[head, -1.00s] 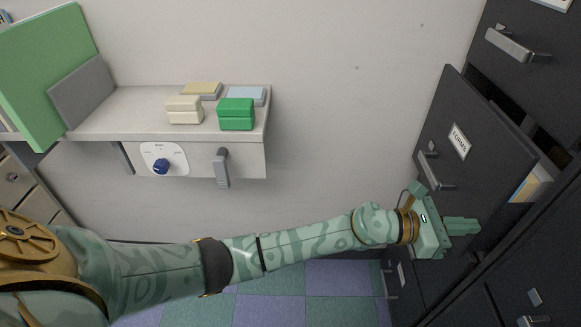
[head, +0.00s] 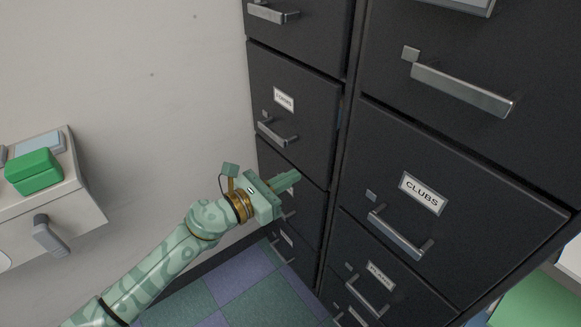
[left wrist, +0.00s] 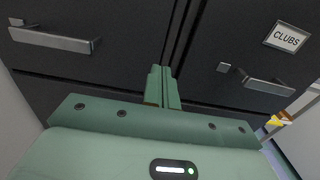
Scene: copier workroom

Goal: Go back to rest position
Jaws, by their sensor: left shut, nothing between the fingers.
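My left gripper (head: 287,180) is shut and empty in the head view, in front of the lower drawers of the left dark filing cabinet (head: 296,90). In the left wrist view its two fingers (left wrist: 162,87) are together, pointing at the seam between two cabinet columns. A drawer handle (left wrist: 55,40) shows to the left of the fingers, and the CLUBS drawer's handle (left wrist: 262,84) to the right. I see no contact with either handle. My right gripper is not in view.
The CLUBS drawer (head: 460,195) and the labelled drawer (head: 285,110) of the left column look shut. The tiled floor (head: 235,292) below is clear.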

